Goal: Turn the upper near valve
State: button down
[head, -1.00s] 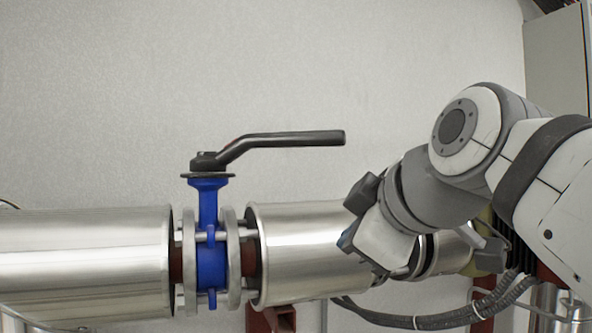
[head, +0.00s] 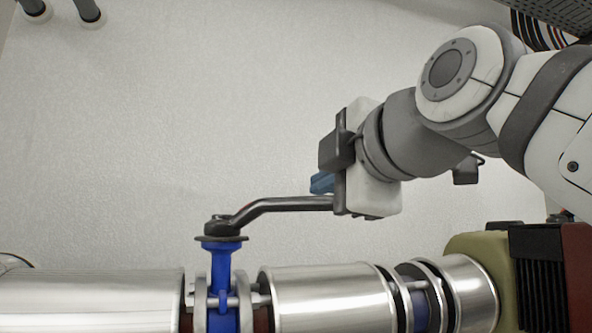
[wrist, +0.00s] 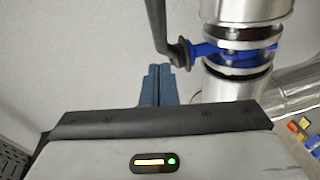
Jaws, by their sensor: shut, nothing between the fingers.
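The valve has a blue body (head: 221,285) set in the silver pipe and a black lever handle (head: 283,204) on top. The lever points right along the pipe, and its end is hidden behind my gripper in the head view. In the wrist view the lever (wrist: 155,25) runs down from the top to the blue valve neck (wrist: 203,50). My gripper (head: 322,182) is at the lever's right end, its blue fingers just above the lever in the head view. In the wrist view the shut blue fingers (wrist: 158,85) are empty. I cannot tell whether they touch the lever.
The silver pipe (head: 90,297) runs across the bottom. An olive and black unit (head: 485,255) stands at the right. Cables and a grey tray (head: 560,15) are at the upper right. The wall area left of my gripper is clear.

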aim_at(312, 201)
jog(key=shift+w+d+f+p, duration=0.1)
jog(key=shift+w+f+p, duration=0.15)
jog(key=shift+w, duration=0.8)
jog(key=shift+w+a+f+p, duration=0.15)
jog(key=shift+w+p, duration=0.1)
jog(key=shift+w, duration=0.75)
jog(key=shift+w+d+f+p, duration=0.15)
jog(key=shift+w+f+p, duration=0.1)
jog(key=shift+w, duration=0.8)
jog(key=shift+a, duration=0.35)
jog(key=shift+d, duration=0.3)
jog(key=shift+w+d+n+y+b, duration=0.3)
jog(key=shift+w+y+b, duration=0.1)
jog(key=shift+b, duration=0.2)
